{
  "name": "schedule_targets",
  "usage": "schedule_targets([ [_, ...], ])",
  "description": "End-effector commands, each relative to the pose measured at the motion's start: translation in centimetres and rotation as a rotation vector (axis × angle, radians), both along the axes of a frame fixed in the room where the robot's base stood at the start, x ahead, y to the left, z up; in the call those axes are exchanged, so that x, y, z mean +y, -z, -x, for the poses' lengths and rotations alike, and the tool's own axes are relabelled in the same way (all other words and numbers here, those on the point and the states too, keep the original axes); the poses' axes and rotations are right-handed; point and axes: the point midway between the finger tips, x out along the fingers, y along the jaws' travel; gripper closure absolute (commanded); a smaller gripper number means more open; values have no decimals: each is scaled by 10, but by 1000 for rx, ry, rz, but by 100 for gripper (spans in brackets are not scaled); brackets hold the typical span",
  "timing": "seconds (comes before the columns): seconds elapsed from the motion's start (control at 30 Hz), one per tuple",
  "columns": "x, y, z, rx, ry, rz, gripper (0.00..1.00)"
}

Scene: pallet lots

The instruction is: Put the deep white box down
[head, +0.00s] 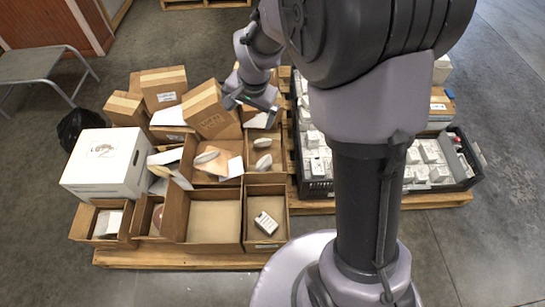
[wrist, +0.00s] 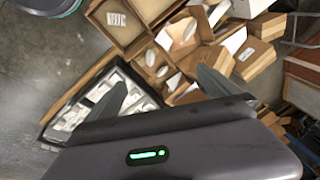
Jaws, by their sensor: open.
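My gripper (head: 250,109) is open over the left pallet, with nothing between its fingers. In the wrist view its two fingers (wrist: 163,88) stand wide apart. A small white box with dark print (head: 266,223) lies in the front right open cardboard bin (head: 248,205), clear of the gripper. It also shows in the wrist view (wrist: 116,19). A large white box (head: 107,162) stands at the left side of the same pallet, also apart from the gripper. I cannot tell which of the two is the deep white box.
Several open bins and brown cartons (head: 210,110) crowd the left pallet (head: 180,258). A black crate (head: 472,178) with white boxes stands on the right pallet. A grey step stool (head: 45,66) and a black bag (head: 80,125) are at the left. The front floor is clear.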

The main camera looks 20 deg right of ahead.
Motion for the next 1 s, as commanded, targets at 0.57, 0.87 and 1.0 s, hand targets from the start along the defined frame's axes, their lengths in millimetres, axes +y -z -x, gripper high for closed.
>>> schedule_targets([
  [0.57, 20, -151, 247, -271, -327, 28, 0],
  [0.87, 20, -152, 246, -273, -326, 28, 0],
  [1.0, 20, -152, 246, -273, -326, 28, 0],
])
